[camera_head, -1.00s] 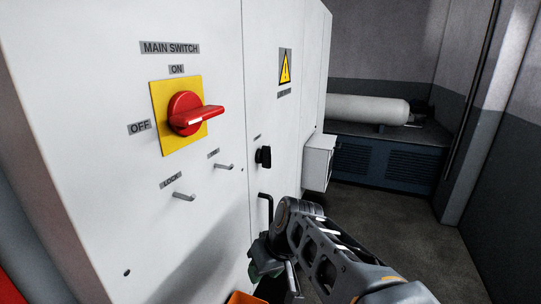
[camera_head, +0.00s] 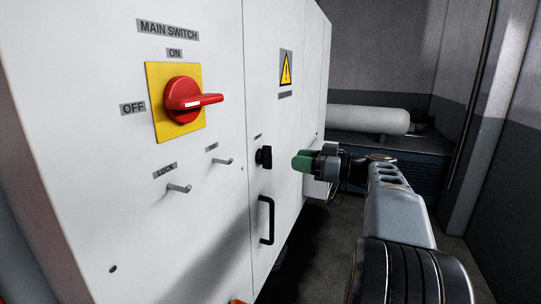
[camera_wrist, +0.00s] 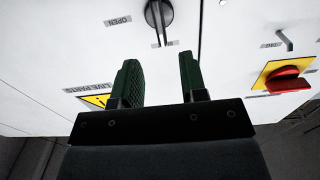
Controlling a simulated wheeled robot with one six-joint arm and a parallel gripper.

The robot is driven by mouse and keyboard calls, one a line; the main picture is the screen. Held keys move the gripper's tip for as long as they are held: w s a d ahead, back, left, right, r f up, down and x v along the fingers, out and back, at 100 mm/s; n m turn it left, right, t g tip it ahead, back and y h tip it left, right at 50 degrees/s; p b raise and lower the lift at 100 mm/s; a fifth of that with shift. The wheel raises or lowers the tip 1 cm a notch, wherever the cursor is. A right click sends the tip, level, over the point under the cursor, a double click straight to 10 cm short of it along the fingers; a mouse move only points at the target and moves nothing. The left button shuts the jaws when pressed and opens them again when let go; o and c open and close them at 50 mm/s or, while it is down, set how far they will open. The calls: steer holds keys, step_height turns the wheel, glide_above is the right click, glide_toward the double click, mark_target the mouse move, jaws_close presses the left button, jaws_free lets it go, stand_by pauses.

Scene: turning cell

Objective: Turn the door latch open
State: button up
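The door latch (camera_head: 264,157) is a small black knob on the white cabinet door, above a black pull handle. In the wrist view the latch (camera_wrist: 158,14) shows as a dark knob with a lighter bar, with a label reading OPEN to its left. My gripper (camera_head: 301,162) is just right of the latch in the head view, its green fingertips facing the door and apart from the knob. In the wrist view my gripper (camera_wrist: 160,70) has its two green fingers spread with nothing between them. The latch lies beyond the fingertips.
The black pull handle (camera_head: 266,220) stands out below the latch. The red main switch (camera_head: 183,100) on its yellow plate and two metal pegs (camera_head: 178,188) stick out to the left. A warning sign (camera_head: 285,70) is above. A white tank (camera_head: 368,119) lies at the back.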

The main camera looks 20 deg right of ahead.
mark_target(271, 156)
steer(key=p+x, duration=0.1)
steer(key=x, duration=0.7)
steer(key=shift+w+a, duration=0.25)
steer(key=shift+w, duration=0.05)
steer(key=shift+c, duration=0.2)
jaws_close()
